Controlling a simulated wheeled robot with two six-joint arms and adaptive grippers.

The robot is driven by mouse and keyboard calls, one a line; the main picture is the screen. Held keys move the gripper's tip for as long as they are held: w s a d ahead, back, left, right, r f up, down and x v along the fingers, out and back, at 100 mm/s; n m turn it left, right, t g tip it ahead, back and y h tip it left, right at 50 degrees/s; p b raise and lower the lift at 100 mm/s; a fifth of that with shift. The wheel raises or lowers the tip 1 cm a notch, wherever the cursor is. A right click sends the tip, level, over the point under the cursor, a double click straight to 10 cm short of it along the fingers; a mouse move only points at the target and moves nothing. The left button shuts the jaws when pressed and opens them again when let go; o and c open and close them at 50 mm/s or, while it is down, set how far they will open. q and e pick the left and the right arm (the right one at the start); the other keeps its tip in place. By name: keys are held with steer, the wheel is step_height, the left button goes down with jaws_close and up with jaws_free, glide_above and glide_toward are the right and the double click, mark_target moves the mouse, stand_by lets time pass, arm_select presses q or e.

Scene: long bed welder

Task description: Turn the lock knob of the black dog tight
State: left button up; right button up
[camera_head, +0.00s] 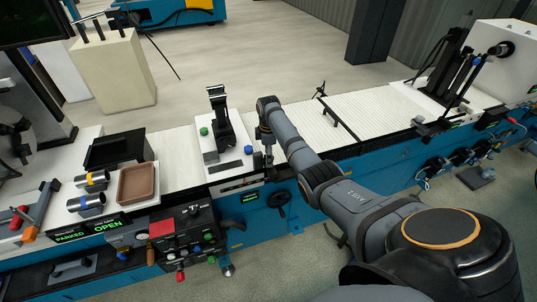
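My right arm comes in from the lower right, and its gripper (267,152) points down beside the right edge of the white carriage on the long bed. Its fingers are small and dark, so I cannot tell whether they are open or shut. A blue knob (248,150) is just left of the gripper on the carriage, and a green knob (204,131) is farther left. A small black block (258,161) stands close to the gripper, partly merging with it; I cannot tell whether they touch. I cannot tell for certain which black part is the dog. My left gripper is not in view.
A black upright fixture (222,122) stands on the carriage. A black crossbar (338,117) lies over the bed to the right. A handwheel (279,199) and a control panel (188,240) are in front. A brown tray (138,183) and metal cylinders (92,181) are at left.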

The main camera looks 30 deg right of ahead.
steer(key=shift+a, duration=0.1)
steer(key=c, duration=1.2)
steer(key=shift+s+r+m+p, duration=0.1)
steer(key=shift+r+m+p, duration=0.05)
steer(key=shift+m+p, duration=1.8)
steer(key=shift+m, duration=1.85)
steer(key=o, duration=1.2)
